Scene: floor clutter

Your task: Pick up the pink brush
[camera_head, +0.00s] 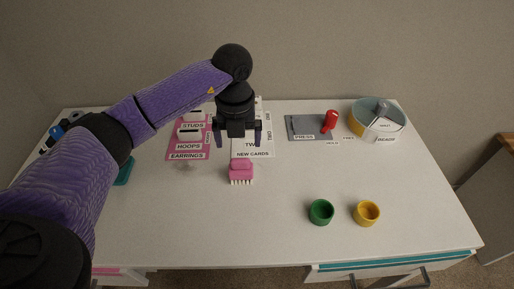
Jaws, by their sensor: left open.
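The pink brush (241,170) lies on the white table, its pale bristles toward the front edge. My left gripper (238,143) is open and points down, just behind and above the brush in the picture. Its two fingers are apart with nothing between them, and I cannot tell its exact height over the table. My right gripper is not in view.
A green cup (321,212) and a yellow cup (367,213) stand at the front right. A grey mat (306,127) with a red object (330,121) and a round bin (378,122) are at the back right.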

